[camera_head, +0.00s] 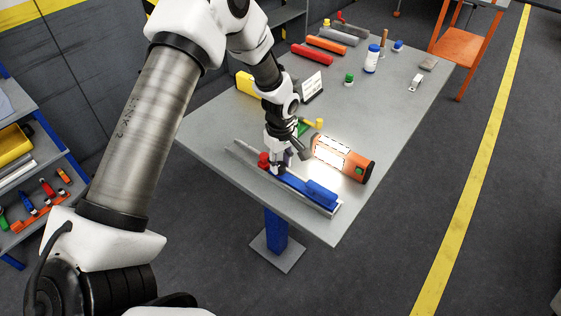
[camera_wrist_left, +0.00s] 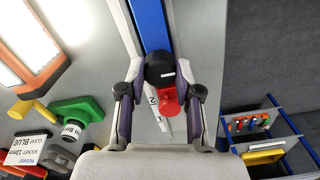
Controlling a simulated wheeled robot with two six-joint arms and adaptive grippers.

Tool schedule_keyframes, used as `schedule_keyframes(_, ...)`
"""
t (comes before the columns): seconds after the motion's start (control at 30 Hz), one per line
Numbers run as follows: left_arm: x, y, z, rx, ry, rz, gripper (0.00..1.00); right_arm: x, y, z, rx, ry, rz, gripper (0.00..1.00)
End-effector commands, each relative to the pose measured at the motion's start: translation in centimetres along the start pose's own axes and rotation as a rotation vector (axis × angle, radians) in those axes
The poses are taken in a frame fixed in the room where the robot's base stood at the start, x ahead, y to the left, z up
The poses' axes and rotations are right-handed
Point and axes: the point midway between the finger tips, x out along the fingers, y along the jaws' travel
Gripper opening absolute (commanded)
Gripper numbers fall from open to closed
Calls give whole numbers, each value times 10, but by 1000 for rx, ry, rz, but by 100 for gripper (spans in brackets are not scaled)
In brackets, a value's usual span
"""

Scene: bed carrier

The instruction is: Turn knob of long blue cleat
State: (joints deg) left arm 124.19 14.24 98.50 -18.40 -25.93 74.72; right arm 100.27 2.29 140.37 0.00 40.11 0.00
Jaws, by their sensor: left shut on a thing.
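The long blue cleat (camera_head: 318,194) lies in a pale rail along the near edge of the grey table; its blue bar also shows in the left wrist view (camera_wrist_left: 150,25). Its knob, with a black round part (camera_wrist_left: 159,68) and a red part (camera_wrist_left: 169,101), is at the cleat's left end; the red part shows in the head view (camera_head: 263,160). My left gripper (camera_head: 277,166) points down over this end. In the left wrist view its two fingers (camera_wrist_left: 160,78) are on either side of the knob, shut on it. My right gripper is not in view.
A lit orange lamp (camera_head: 341,158) lies right of the cleat, close to my left gripper. A green object (camera_wrist_left: 78,115) and a label card (camera_head: 312,87) are nearby. A bottle (camera_head: 372,59) and several tools stand farther back. The table's right part is mostly clear.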

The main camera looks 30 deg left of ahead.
Motion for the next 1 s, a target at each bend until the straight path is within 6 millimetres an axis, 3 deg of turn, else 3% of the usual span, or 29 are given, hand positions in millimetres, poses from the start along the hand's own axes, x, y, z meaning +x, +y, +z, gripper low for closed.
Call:
schedule_keyframes(0.37,1,-1,1,160,-2,-5,0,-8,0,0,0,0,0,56)
schedule_keyframes(1.0,2,-2,0,746,-4,-4,0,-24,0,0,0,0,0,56)
